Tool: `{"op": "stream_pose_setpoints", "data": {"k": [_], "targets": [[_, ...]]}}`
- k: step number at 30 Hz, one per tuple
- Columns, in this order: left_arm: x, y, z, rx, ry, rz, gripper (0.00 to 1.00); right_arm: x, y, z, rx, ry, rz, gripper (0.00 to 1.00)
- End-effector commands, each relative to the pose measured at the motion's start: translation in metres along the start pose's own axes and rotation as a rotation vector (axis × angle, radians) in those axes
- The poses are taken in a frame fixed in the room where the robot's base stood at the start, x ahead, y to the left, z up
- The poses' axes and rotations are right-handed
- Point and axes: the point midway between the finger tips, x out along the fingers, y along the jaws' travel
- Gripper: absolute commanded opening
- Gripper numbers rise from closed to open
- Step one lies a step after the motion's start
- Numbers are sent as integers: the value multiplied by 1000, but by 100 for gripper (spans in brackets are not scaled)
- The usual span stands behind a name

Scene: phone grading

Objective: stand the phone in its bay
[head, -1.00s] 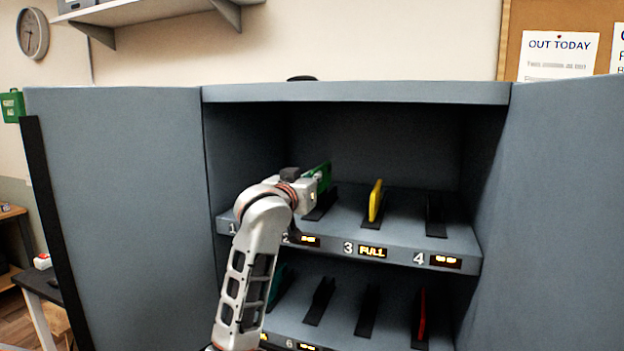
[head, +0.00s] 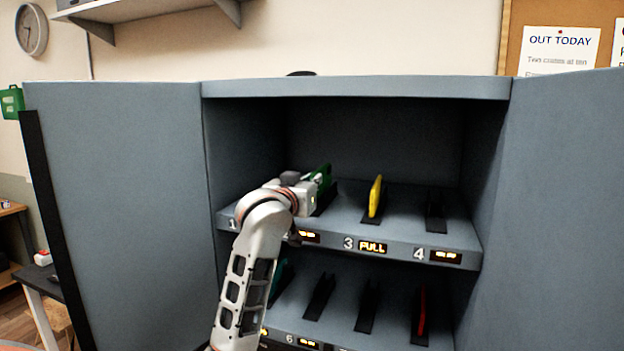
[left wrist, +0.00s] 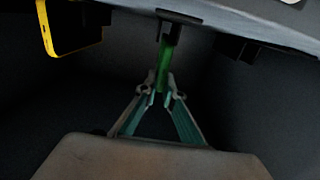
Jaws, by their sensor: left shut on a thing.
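A green phone (head: 325,174) stands upright on edge over bay 2 of the cabinet's upper shelf. It also shows in the left wrist view (left wrist: 163,62). My left gripper (head: 316,182) is shut on it from the near side; its two fingers meet at the phone in the left wrist view (left wrist: 160,92). The phone's lower edge is at the dark slotted holder (head: 325,200) of bay 2. I cannot tell how deep it sits there, as my gripper hides part of it. My right gripper is not in view.
A yellow phone (head: 375,196) stands in bay 3, whose display (head: 373,247) reads FULL. Bay 4's holder (head: 436,212) is empty. The lower shelf holds a red phone (head: 422,310), a teal phone (head: 279,280) and empty holders. Cabinet side panels (head: 120,200) flank both sides.

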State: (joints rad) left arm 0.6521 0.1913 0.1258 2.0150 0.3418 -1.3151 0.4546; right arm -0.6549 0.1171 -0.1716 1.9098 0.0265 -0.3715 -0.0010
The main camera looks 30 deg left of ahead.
Motion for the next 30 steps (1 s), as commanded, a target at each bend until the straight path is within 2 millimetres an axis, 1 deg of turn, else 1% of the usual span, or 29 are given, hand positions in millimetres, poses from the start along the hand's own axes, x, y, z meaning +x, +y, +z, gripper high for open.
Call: {"op": "stream_pose_setpoints", "data": {"k": [7, 21, 30], "targets": [[0, 0, 6, -1, 2, 1, 0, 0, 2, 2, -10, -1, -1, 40], [0, 0, 19, 0, 2, 0, 0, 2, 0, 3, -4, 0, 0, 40], [0, 0, 20, 0, 3, 0, 0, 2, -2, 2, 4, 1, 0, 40]]}}
